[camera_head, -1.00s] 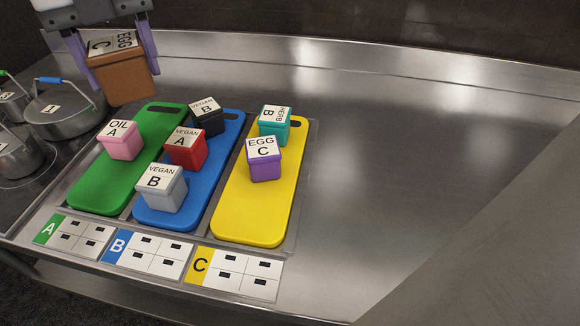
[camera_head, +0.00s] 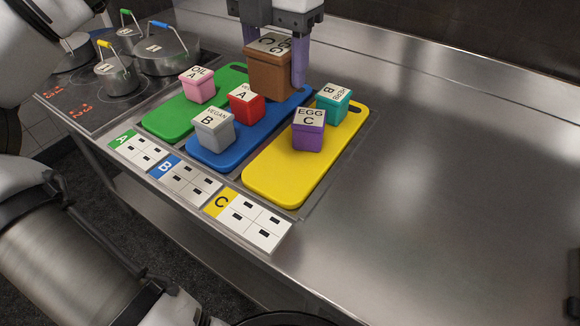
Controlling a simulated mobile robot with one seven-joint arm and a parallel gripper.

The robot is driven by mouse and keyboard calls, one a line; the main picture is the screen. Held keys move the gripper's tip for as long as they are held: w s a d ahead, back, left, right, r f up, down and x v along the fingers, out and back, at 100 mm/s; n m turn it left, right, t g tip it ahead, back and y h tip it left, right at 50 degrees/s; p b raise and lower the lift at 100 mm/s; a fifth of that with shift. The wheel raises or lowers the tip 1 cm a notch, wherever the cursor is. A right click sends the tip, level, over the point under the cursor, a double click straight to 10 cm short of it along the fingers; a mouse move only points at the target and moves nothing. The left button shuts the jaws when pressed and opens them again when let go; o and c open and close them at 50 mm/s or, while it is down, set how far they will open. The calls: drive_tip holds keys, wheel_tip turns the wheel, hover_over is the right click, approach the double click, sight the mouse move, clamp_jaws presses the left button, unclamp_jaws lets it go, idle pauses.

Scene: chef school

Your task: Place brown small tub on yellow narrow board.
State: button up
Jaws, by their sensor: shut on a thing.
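The yellow narrow board (camera_head: 277,183) lies to the right of the blue board. A purple tub (camera_head: 308,134) marked EGG C and a teal tub (camera_head: 332,107) marked HERB B stand on its far half. Its near half is bare.
The blue board (camera_head: 221,156) holds a grey tub (camera_head: 213,129) and a red tub (camera_head: 246,107). The green board (camera_head: 167,121) holds a pink tub (camera_head: 198,87). Pots (camera_head: 167,54) stand on the hob at left. The steel counter (camera_head: 450,190) at right is clear.

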wheel_tip(320, 180, down, 18)
drive_tip(key=shift+f+p, duration=0.1)
drive_tip(key=shift+p, duration=0.65)
drive_tip(key=shift+f, duration=0.1)
drive_tip(key=shift+f+b, duration=0.25)
drive_tip(key=shift+b, duration=0.1)
drive_tip(key=o, duration=1.1)
drive_tip(key=shift+r, duration=0.1)
drive_tip(key=shift+r, duration=0.1)
